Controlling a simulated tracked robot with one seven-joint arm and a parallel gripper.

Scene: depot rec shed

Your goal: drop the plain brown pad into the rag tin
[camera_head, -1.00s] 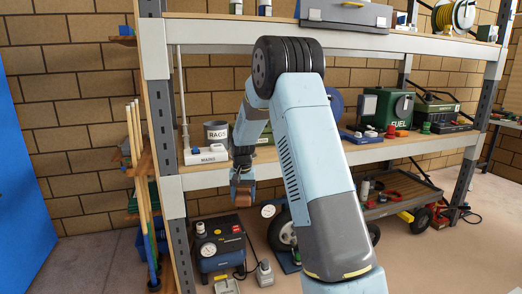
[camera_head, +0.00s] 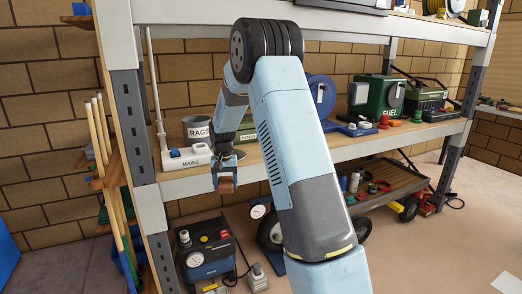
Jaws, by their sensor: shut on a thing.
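My gripper (camera_head: 226,178) hangs just in front of the middle shelf's front edge, around the height of that edge. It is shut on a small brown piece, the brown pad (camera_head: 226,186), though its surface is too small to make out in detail. The rag tin (camera_head: 198,133) is a grey, open-topped can marked RAGS. It stands upright on the middle shelf, up and to the left of my gripper, apart from it. The inside of the tin is hardly visible.
A green case (camera_head: 246,134) sits behind my wrist. A green FUEL can (camera_head: 379,97) stands further right. A blue compressor (camera_head: 207,252) is on the floor below.

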